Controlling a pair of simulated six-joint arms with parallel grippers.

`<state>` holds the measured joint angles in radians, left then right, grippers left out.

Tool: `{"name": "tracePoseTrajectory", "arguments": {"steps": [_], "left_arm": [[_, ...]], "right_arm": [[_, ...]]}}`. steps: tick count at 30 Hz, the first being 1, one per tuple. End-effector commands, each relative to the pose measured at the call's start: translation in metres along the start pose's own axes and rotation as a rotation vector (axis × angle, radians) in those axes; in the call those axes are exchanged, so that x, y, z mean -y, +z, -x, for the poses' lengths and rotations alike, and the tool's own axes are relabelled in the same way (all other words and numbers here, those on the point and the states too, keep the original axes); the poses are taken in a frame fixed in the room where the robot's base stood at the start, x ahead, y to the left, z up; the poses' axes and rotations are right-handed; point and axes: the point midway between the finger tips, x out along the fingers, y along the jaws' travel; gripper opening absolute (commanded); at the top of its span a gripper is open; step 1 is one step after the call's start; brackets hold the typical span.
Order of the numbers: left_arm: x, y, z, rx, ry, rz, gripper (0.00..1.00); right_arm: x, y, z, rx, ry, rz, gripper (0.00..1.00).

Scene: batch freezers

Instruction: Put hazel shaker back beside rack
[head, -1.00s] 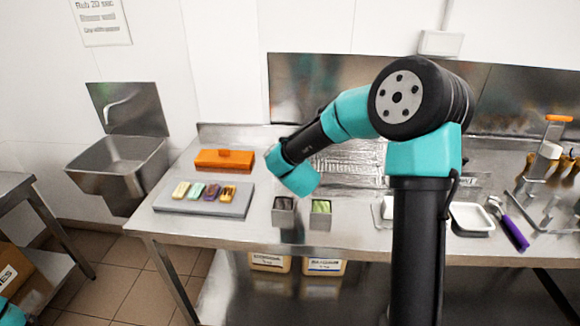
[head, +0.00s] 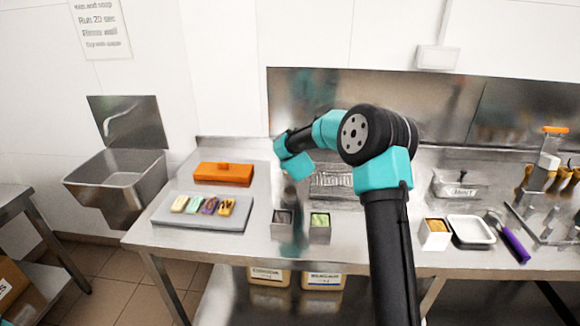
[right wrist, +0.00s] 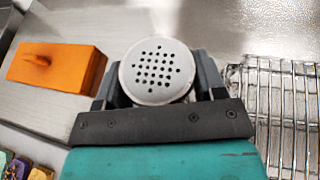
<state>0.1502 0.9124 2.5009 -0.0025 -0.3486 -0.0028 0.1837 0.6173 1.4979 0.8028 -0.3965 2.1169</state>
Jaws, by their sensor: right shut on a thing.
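The hazel shaker shows in the right wrist view as a round pale lid (right wrist: 156,72) with many small dark holes. My right gripper (right wrist: 158,88) is shut on it, one finger on each side. In the head view my right gripper (head: 297,170) hangs over the back of the table, just left of the wire rack (head: 333,181). The shaker is hidden there behind my wrist. The rack also shows in the right wrist view (right wrist: 290,115), right of the shaker and apart from it. My left gripper is not in view.
An orange block (head: 223,174) lies left of the gripper, behind a grey board (head: 165,218) with several coloured bars. Two small metal tins (head: 283,230) (head: 320,234) stand in front. A white tray (head: 470,232) and purple-handled tool (head: 516,246) lie right.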

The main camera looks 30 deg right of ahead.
Motion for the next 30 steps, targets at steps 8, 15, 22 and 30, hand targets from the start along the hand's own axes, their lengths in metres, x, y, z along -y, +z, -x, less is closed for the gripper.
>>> {"name": "tracePoseTrajectory", "arguments": {"steps": [8, 15, 22, 30], "left_arm": [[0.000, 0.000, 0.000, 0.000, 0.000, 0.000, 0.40], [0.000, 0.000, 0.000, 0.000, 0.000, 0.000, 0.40], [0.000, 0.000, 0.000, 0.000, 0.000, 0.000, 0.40], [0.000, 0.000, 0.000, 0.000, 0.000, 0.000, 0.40]], "right_arm": [[0.000, 0.000, 0.000, 0.001, 0.000, 0.000, 0.39], [0.001, -0.012, -0.012, -0.002, 0.000, 0.002, 0.39], [0.002, -0.030, -0.020, 0.001, -0.001, 0.001, 0.39], [0.001, -0.031, -0.020, 0.001, 0.000, 0.001, 0.39]]}}
